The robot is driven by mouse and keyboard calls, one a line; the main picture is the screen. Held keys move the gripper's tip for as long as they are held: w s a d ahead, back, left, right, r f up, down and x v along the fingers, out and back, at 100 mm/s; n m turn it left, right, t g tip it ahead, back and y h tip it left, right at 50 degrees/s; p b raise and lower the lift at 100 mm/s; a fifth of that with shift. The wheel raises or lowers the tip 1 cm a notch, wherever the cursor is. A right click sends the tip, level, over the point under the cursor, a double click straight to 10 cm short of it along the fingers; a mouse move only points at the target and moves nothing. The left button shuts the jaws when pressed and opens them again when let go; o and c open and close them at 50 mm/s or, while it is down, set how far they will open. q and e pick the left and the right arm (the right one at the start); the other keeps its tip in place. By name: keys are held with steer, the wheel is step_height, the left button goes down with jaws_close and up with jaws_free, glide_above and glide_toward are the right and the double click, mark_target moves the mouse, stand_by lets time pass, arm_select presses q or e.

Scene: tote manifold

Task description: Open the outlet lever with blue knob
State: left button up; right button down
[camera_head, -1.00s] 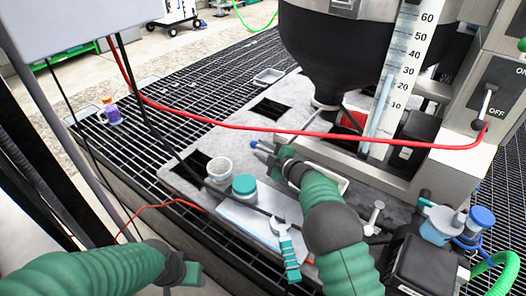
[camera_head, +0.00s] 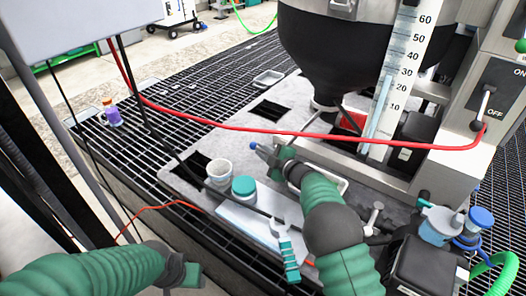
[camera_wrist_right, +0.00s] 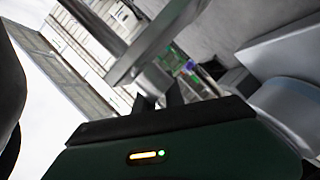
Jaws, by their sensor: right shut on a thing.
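A small blue knob (camera_head: 253,146) shows just left of the hopper's outlet, at the end of a short grey lever. My right gripper (camera_head: 272,154) is at this lever, just right of the knob. In the right wrist view a flat grey metal bar (camera_wrist_right: 155,42) runs between the dark fingertips (camera_wrist_right: 158,95), and the gripper is shut on it. The knob itself cannot be made out there. The black hopper (camera_head: 335,65) is above and behind the gripper. My left gripper (camera_head: 188,272) is low at the left, away from the lever; its fingers are unclear.
A red cable (camera_head: 300,134) crosses in front of the hopper. A white cup (camera_head: 219,171), a teal-lidded jar (camera_head: 244,187) and a teal-handled wrench (camera_head: 288,255) are left of my right forearm. A blue-capped valve (camera_head: 481,218) and black box (camera_head: 424,265) are at the right.

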steer(key=shift+f, duration=0.25)
stand_by(0.5)
steer(key=shift+f, duration=0.1)
steer(key=t+y+b, duration=0.1)
steer(key=b, duration=0.2)
steer(key=m+t+y+b, duration=0.1)
steer(key=b, duration=0.2)
steer(key=shift+s+d+r+b, duration=0.1)
steer(key=shift+d+r+b, duration=0.05)
steer(key=shift+r+b, duration=0.2)
steer(key=shift+r+t+b, duration=0.3)
steer(key=shift+t+b, duration=0.05)
steer(key=shift+t, duration=0.05)
steer(key=shift+r+y, duration=0.2)
steer(key=shift+y, duration=0.1)
steer(key=shift+r, duration=0.1)
